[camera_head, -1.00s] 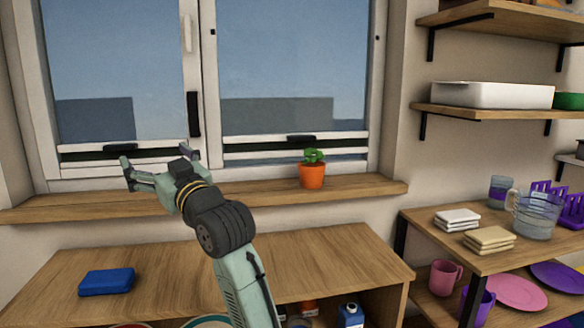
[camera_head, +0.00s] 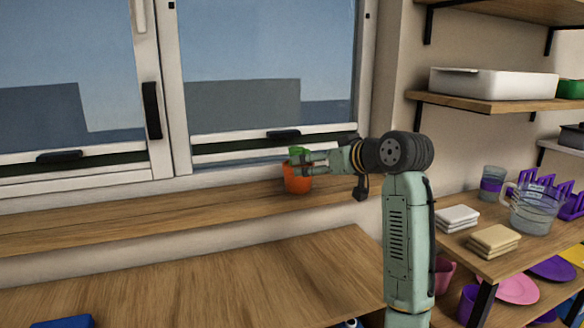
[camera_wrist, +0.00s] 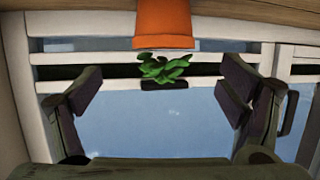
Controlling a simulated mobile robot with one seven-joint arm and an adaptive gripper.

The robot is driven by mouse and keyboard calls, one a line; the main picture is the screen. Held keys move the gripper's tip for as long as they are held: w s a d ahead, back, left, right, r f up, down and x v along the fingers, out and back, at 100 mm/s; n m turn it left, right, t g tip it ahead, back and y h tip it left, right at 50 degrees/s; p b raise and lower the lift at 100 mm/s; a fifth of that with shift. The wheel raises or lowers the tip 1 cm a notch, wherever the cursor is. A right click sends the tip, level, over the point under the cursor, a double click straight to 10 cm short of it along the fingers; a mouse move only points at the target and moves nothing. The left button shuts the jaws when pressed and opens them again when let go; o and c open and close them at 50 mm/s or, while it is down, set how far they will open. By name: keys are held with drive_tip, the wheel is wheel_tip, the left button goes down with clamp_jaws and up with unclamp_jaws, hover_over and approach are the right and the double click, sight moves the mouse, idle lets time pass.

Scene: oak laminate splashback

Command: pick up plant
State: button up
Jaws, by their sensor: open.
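The plant is a small green succulent (camera_head: 295,152) in an orange pot (camera_head: 297,184) on the wooden window sill. My gripper (camera_head: 303,163) reaches in from the right, level with the plant's upper part, and partly covers it. In the wrist view, the picture is upside down, with the orange pot (camera_wrist: 164,24) at the top and the green leaves (camera_wrist: 163,68) below it. The leaves show between the two spread fingers of my gripper (camera_wrist: 160,92), with space on both sides. The gripper is open and holds nothing.
The window frame (camera_head: 226,148) stands close behind the plant. The sill (camera_head: 120,222) is clear to the left. A lower wooden counter (camera_head: 230,280) lies below, mostly bare, with a blue item (camera_head: 62,322) at its front. Shelves with a white bin (camera_head: 490,84) are at the right.

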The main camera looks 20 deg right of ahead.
drive_tip(key=p+x, duration=0.2)
drive_tip(key=x, duration=0.7)
drive_tip(key=shift+w+a+f+p, duration=0.1)
drive_tip(key=shift+a+f+p, duration=0.1)
drive_tip(key=shift+a+p, duration=0.1)
drive_tip(key=shift+c, duration=0.5)
drive_tip(key=c, duration=1.3)
drive_tip(key=shift+c, duration=0.7)
drive_tip(key=shift+r, duration=0.15)
